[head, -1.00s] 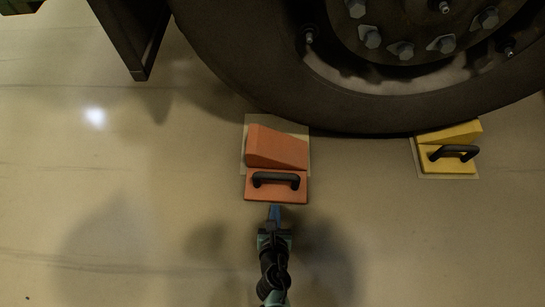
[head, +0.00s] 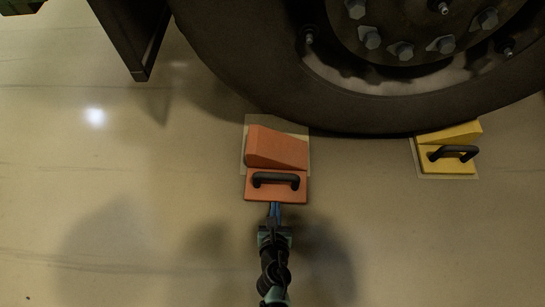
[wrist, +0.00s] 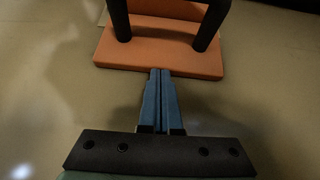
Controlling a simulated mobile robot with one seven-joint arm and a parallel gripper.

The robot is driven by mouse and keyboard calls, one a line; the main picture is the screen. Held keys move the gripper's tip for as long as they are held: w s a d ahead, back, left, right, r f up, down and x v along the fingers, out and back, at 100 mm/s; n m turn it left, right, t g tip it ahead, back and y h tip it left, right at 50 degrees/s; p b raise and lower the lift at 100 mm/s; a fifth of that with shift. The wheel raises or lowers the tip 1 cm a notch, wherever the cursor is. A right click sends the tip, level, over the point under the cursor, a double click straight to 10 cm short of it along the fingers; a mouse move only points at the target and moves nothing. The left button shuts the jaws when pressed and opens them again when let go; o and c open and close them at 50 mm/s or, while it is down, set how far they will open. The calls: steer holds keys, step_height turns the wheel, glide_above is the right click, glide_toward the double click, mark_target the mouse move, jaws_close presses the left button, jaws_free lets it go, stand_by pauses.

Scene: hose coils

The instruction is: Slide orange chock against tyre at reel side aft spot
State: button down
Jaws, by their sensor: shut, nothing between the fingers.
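The orange chock (head: 275,150) lies on the floor in the middle of the head view, partly over a pale square patch (head: 300,129). Its black handle (head: 276,179) is on the near side. The tyre (head: 350,118) is just beyond it; I cannot tell whether chock and tyre touch. My gripper (head: 274,206) is shut and empty, its tips at the near edge of the chock. In the wrist view the blue fingers (wrist: 159,78) are together, at or very near the edge of the orange base (wrist: 160,62), with the handle legs above.
A yellow chock (head: 447,150) with a black handle sits on its own pale patch at the right, beside the tyre. A dark post (head: 134,40) hangs at the upper left. The floor (head: 120,190) to the left and in front is clear.

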stand_by(0.5)
steer(key=shift+s+f, duration=0.1)
steer(key=shift+s, duration=0.35)
steer(key=shift+s+b, duration=0.6)
steer(key=shift+s, duration=1.35)
steer(key=shift+s, duration=0.1)
